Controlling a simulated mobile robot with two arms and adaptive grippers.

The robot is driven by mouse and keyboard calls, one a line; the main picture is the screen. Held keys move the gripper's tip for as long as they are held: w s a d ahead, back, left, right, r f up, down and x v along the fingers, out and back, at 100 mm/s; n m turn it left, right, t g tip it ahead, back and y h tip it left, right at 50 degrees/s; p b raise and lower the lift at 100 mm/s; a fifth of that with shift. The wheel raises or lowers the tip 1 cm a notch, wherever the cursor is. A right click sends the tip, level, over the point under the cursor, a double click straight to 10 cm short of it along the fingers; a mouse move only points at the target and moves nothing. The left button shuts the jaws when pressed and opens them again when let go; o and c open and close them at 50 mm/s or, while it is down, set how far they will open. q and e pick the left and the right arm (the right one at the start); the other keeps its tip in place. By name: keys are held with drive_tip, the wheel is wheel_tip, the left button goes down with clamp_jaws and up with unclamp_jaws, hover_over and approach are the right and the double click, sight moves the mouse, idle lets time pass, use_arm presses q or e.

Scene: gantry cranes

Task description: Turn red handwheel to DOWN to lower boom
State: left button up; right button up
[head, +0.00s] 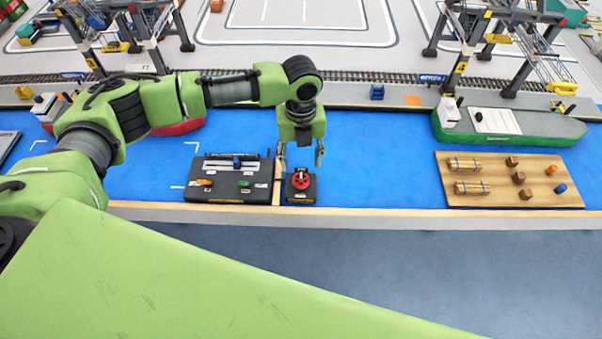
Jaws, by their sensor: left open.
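The red handwheel (301,181) sits on top of a small black box (301,196) near the front edge of the blue table, in the head view. My left gripper (301,160) points down just above and behind the handwheel. Its two fingers are spread apart, one to each side, with nothing visible between them. I cannot tell whether a fingertip touches the wheel. The markings on the box are too small to read. My right gripper is not in view.
A black control panel (228,192) with levers and sliders stands left of the handwheel box, with a thin wooden strip between them. A wooden board (515,201) with small cargo pieces and a green ship (512,124) lie to the right. Blue surface between is clear.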

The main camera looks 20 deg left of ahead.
sight(301, 179)
use_arm(q)
wheel_tip(301, 179, down, 8)
drive_tip(key=shift+f+p, duration=0.1)
drive_tip(key=shift+p, duration=0.5)
drive_tip(key=shift+c, duration=0.3)
drive_tip(key=c, duration=1)
